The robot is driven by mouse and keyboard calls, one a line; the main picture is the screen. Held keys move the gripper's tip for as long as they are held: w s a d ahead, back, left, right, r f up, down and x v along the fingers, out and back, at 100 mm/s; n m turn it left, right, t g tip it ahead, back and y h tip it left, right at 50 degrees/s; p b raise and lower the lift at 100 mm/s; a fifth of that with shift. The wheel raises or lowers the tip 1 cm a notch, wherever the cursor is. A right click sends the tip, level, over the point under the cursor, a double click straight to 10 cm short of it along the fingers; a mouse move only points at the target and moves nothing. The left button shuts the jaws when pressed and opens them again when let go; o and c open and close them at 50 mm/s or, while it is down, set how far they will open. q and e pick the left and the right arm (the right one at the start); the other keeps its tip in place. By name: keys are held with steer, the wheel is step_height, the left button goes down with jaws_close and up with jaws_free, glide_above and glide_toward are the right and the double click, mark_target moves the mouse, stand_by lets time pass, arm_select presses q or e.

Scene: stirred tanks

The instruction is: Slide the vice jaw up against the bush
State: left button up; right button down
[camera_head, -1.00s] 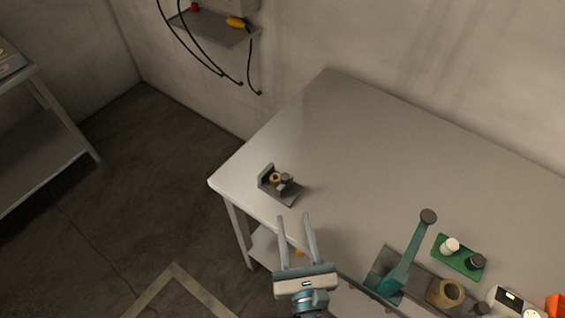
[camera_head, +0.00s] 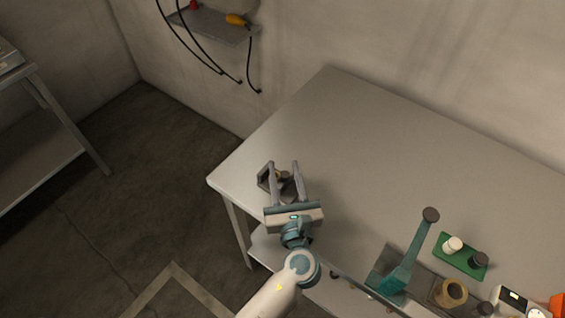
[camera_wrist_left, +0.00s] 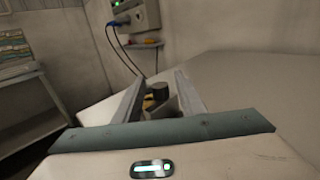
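The small grey vice (camera_head: 263,181) stands on the table near its left corner, partly hidden by my left gripper. The brass bush (camera_head: 279,175) shows in it, between the fingers. The vice jaw (camera_wrist_left: 166,107) shows as a grey block in the left wrist view, with a dark round knob (camera_wrist_left: 160,90) above it. My left gripper (camera_head: 282,166) is open, its two fingers reaching over the vice, one on each side of the jaw and knob. I cannot tell whether a finger touches the jaw. My right gripper is not in view.
At the table's front right are a teal tool (camera_head: 408,262) with a dark round end, a green tray (camera_head: 461,262) with a white and a dark piece, and a tan ring (camera_head: 451,293). The table behind the vice is clear. A wall shelf (camera_head: 215,27) hangs behind.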

arm_select(q)
steer(key=shift+w+a, duration=0.15)
steer(key=shift+w, duration=0.7)
steer(key=shift+w+a, duration=0.1)
steer(key=shift+w, duration=0.75)
steer(key=shift+c, duration=0.3)
jaws_close()
steer(key=shift+w+a+r+p, duration=0.2)
steer(key=shift+w+a+p, duration=0.15)
steer(key=shift+a+p, duration=0.15)
steer(key=shift+w+a+f, duration=0.15)
steer(key=shift+w+a, duration=0.05)
steer(key=shift+a, duration=0.05)
steer(key=shift+o, duration=0.3)
jaws_free()
steer(key=shift+s, duration=0.1)
steer(key=s+d, duration=0.1)
steer(key=s, duration=0.4)
steer(key=s+p, duration=0.1)
steer(key=s, duration=0.5)
steer(key=s+d, duration=0.1)
steer(key=s, duration=0.5)
steer(key=shift+d, duration=0.35)
